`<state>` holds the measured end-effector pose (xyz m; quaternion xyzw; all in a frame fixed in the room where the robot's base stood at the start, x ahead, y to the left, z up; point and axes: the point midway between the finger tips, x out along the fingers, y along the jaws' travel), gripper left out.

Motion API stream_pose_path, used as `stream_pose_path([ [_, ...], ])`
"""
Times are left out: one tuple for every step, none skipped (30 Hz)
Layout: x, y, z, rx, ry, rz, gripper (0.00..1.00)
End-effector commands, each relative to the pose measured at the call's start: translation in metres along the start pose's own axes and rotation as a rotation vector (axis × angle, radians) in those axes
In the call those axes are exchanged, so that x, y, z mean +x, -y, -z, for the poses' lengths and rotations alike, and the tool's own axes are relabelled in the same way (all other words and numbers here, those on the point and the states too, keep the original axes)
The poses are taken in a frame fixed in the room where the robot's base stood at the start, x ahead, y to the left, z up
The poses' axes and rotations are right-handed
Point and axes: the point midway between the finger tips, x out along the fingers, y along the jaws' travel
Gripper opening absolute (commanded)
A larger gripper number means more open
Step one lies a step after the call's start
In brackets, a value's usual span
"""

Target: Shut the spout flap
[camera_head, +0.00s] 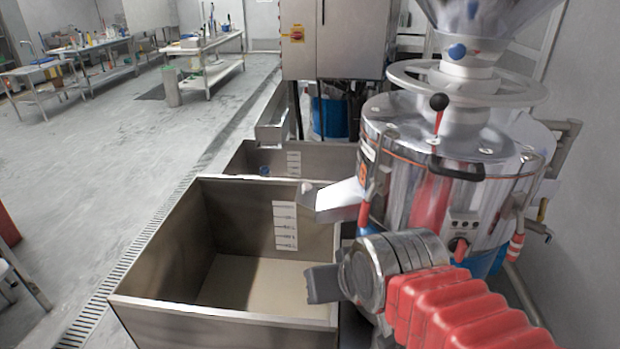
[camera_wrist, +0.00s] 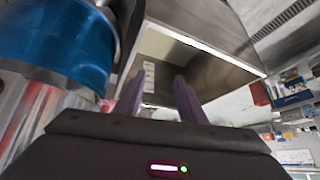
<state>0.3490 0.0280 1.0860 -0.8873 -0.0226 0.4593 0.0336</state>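The bean grinder (camera_head: 450,185) stands at the right as a shiny metal drum. Its metal spout (camera_head: 338,198) juts left over the steel bins. A small lever with a red grip (camera_head: 364,213) hangs beside the spout's base. I cannot tell how far the flap at the spout's mouth is open. My gripper (camera_head: 322,284) is below and in front of the spout, over the near bin's right edge, apart from the spout. In the wrist view my gripper (camera_wrist: 158,90) has its two fingers apart with nothing between them. The spout is not clearly seen there.
The near steel bin (camera_head: 145,305) lies left of my gripper, with a second bin (camera_head: 240,160) behind it. A blue container (camera_wrist: 70,40) is close on the left in the wrist view. The grinder's body is close on the right. The floor left of the bins is clear.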

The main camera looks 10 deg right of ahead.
Motion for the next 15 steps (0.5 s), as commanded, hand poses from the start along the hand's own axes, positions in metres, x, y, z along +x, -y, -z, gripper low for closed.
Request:
stream_pose_path([
  [0.01, 0.007, 0.011, 0.011, -0.029, 0.02, 0.37],
  [0.015, 0.011, 0.018, 0.02, -0.051, 0.031, 0.37],
  [0.022, 0.017, 0.028, 0.033, -0.083, 0.046, 0.37],
  [0.026, 0.02, 0.035, 0.044, -0.106, 0.056, 0.37],
  [0.031, 0.024, 0.042, 0.055, -0.13, 0.066, 0.37],
  [0.037, 0.029, 0.052, 0.07, -0.161, 0.078, 0.37],
  [0.042, 0.032, 0.059, 0.083, -0.184, 0.087, 0.37],
  [0.046, 0.035, 0.065, 0.096, -0.207, 0.094, 0.37],
  [0.051, 0.038, 0.074, 0.113, -0.238, 0.103, 0.37],
  [0.055, 0.041, 0.08, 0.126, -0.26, 0.109, 0.37],
  [0.059, 0.043, 0.086, 0.139, -0.284, 0.114, 0.37],
  [0.064, 0.045, 0.094, 0.158, -0.313, 0.12, 0.37],
  [0.068, 0.047, 0.1, 0.171, -0.337, 0.124, 0.37],
  [0.071, 0.049, 0.106, 0.182, -0.359, 0.128, 0.37],
  [0.076, 0.052, 0.113, 0.196, -0.388, 0.139, 0.37],
])
